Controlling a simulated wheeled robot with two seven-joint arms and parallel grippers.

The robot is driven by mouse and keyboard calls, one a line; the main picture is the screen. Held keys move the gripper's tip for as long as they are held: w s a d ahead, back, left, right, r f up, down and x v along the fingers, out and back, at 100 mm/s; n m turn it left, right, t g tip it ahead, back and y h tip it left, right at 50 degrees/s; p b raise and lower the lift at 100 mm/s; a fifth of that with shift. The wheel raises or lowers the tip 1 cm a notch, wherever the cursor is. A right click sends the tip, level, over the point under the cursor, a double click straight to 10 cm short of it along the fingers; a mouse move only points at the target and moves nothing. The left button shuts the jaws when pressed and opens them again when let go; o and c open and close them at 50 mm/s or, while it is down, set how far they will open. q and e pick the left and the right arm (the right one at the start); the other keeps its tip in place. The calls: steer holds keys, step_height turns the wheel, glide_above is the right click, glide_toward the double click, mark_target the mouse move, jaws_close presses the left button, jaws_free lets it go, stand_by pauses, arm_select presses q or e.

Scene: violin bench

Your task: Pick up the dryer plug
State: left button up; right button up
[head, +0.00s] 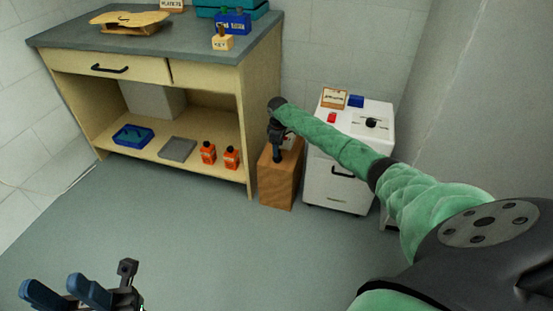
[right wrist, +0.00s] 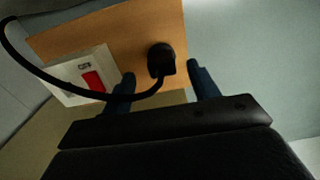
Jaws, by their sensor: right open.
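The black dryer plug (right wrist: 161,60) stands at the wooden block (right wrist: 135,30) in the right wrist view, with a black cord (right wrist: 60,82) curving away to the left. My right gripper (right wrist: 163,84) is open, its two blue fingertips on either side of the plug's near end, with gaps showing. In the head view my right gripper (head: 277,152) is over the wooden block (head: 277,187), and I cannot make out the plug there. My left gripper (head: 66,292) is at the bottom left, its blue fingers apart and empty.
A white plate with a red switch (right wrist: 93,80) sits beside the plug. A white cabinet (head: 337,185) stands right of the block. The workbench (head: 190,45) is at its left, with orange bottles (head: 208,153) and a blue tray (head: 132,136) on its shelf. The floor in front is clear.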

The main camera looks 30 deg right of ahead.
steer(key=shift+s+f+b, duration=0.1)
steer(key=shift+f+b, duration=0.75)
steer(key=shift+f, duration=1.9)
steer(key=c, duration=0.9)
steer(key=shift+o, duration=0.2)
steer(key=shift+r+p, duration=1.3)
steer(key=shift+r, duration=3.75)
